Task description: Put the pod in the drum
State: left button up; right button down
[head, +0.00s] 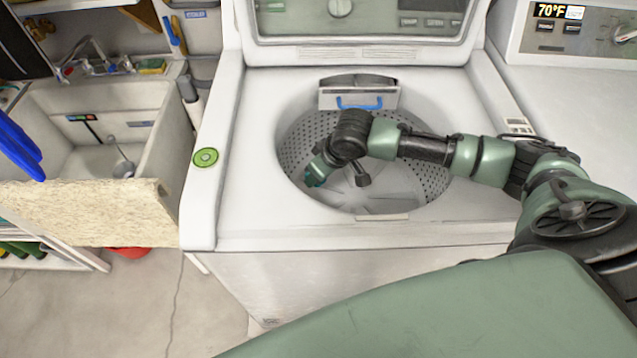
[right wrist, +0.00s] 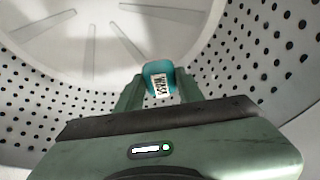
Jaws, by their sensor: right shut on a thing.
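The drum (head: 430,180) is the perforated tub of the open top-load washer. Its holed wall (right wrist: 240,60) and pale ribbed bottom (right wrist: 75,45) fill the right wrist view. My right gripper (head: 315,175) reaches down inside the drum, near its left side. In the right wrist view, my right gripper (right wrist: 158,90) is shut on the pod (right wrist: 158,72), a small teal thing with a white label marked with dark letters. The pod is held above the drum bottom; its lower part is hidden between the fingers. My left gripper does not show.
A round green object (head: 206,157) lies on the washer's left top edge. A blue-handled dispenser (head: 360,102) is at the drum's back rim. A sink (head: 95,135) stands at left and another machine (head: 580,95) at right. The drum bottom looks empty.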

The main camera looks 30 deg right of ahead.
jog(key=shift+f, duration=2.2)
jog(key=shift+f, duration=0.6)
jog(key=c, duration=0.9)
grip_release()
jog(key=shift+r, duration=0.1)
jog(key=shift+r, duration=0.25)
jog(key=v, duration=1.2)
jog(key=shift+r+p, duration=0.3)
jog(key=shift+r, duration=0.05)
jog(key=shift+w, duration=0.1)
